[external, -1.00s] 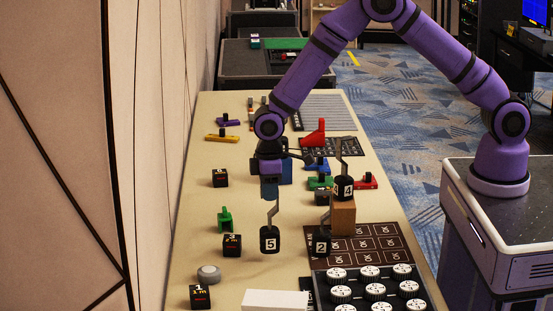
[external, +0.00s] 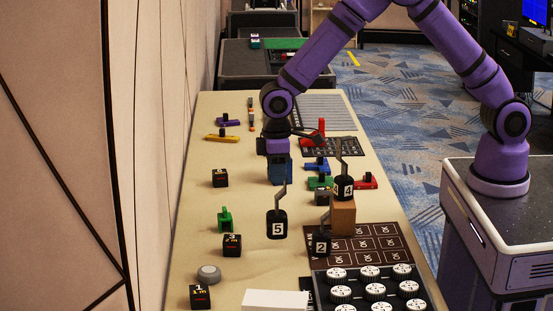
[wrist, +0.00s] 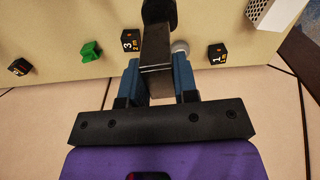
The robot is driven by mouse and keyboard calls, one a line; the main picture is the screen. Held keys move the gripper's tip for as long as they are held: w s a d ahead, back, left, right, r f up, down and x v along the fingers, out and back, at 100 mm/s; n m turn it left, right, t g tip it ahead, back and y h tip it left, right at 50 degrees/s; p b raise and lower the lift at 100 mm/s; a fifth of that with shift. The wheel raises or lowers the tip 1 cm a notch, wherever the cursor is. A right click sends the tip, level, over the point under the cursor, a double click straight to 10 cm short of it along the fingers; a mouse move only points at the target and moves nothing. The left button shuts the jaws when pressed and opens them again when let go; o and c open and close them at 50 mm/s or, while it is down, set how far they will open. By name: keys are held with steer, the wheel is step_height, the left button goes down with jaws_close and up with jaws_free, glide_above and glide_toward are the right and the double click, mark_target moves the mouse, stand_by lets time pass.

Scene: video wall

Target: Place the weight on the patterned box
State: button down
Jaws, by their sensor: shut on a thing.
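A black weight marked 5 (external: 277,227) hangs by its grey hooked stem below my gripper (external: 283,181). My gripper is shut on the stem, and the weight appears to be above the table. In the wrist view my blue fingers (wrist: 158,82) grip the dark stem (wrist: 157,50), with the weight's black body (wrist: 160,12) beyond. A white box (external: 275,300) lies at the table's near edge; the wrist view shows its dotted side (wrist: 262,9). I cannot tell for certain which box is the patterned one.
Weights marked 2 (external: 321,242) and 4 (external: 344,188) stand right of the held weight, near a brown box (external: 343,217). Black cubes (external: 232,245) and a green piece (external: 225,219) are left. A tray of white knobs (external: 375,291) is at near right.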

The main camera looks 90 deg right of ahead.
steer(key=s+a+r, duration=0.2)
steer(key=s+a, duration=0.5)
steer(key=a, duration=0.4)
steer(key=s+a+r, duration=0.1)
steer(key=s+a, duration=0.5)
steer(key=a, duration=0.5)
steer(key=w+a+f, duration=0.2)
steer(key=w, duration=0.5)
steer(key=w+a+f, duration=0.2)
steer(key=w+f, duration=0.1)
steer(key=w, duration=0.5)
steer(key=shift+a+m, duration=0.15)
steer(key=shift+m, duration=0.25)
steer(key=shift+s, duration=0.1)
steer(key=c, duration=0.9)
jaws_free()
steer(key=shift+f, duration=0.1)
